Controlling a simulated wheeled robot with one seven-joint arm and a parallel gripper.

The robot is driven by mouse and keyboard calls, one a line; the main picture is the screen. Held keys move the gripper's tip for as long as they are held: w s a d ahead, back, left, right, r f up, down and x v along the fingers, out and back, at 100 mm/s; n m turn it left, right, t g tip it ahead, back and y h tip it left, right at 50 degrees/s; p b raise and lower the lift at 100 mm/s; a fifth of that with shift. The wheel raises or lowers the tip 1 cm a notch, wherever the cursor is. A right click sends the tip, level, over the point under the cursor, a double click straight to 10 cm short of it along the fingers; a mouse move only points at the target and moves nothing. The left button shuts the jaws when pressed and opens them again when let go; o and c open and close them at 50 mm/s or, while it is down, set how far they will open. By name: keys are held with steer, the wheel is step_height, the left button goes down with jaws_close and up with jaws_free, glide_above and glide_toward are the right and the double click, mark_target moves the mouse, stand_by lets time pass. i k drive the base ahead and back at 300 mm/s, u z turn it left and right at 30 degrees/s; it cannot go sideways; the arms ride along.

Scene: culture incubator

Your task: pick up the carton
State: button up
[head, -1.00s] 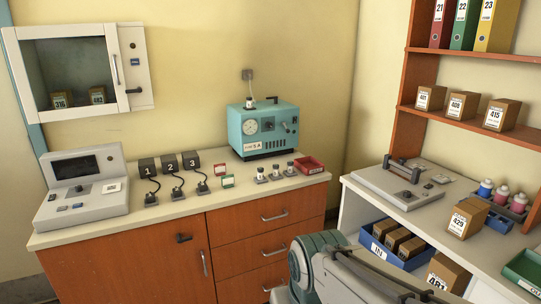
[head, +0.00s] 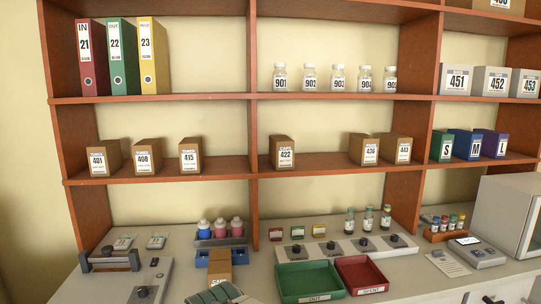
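Several brown cartons with white number labels are in the head view. Cartons 401 (head: 104,158), 408 (head: 148,157) and 415 (head: 190,157) stand on the left part of the middle shelf. Carton 422 (head: 283,152) stands alone further right. Two cartons, one apparently 436 (head: 364,150) and the other 443 (head: 397,150), stand close together near the upright. Another carton (head: 220,268) is on the bench in front of the bottles; its label is unreadable here.
A green OUT tray (head: 309,281) and a red tray (head: 361,276) sit on the bench. Binders (head: 122,57) and jars (head: 309,78) fill the upper shelf.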

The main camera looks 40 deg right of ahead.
mark_target(282, 147)
steer(key=z, duration=0.8)
steer(key=i, duration=0.9)
steer(key=z, duration=0.5)
